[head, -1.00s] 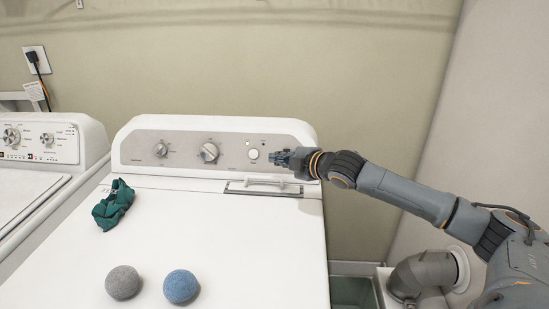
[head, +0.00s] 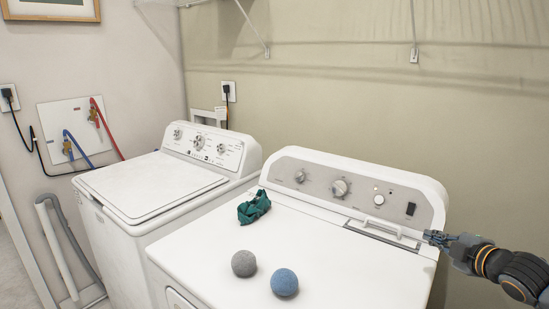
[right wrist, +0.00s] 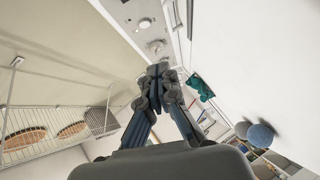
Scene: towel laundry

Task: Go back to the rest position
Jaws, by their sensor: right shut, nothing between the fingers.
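My right gripper (head: 439,238) is at the right of the head view, beside the right end of the dryer's control panel (head: 355,191), near the lint-screen handle (head: 383,233). Its fingers are shut with nothing between them. It also shows in the right wrist view (right wrist: 158,70), with the fingertips together and the panel knobs beyond. I cannot tell from the head view whether it touches the dryer. My left gripper is not in view.
A green cloth (head: 254,207), a grey ball (head: 244,263) and a blue ball (head: 284,282) lie on the white dryer top (head: 200,255). A white washer (head: 140,186) stands to the left. A wire shelf (head: 330,40) hangs above.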

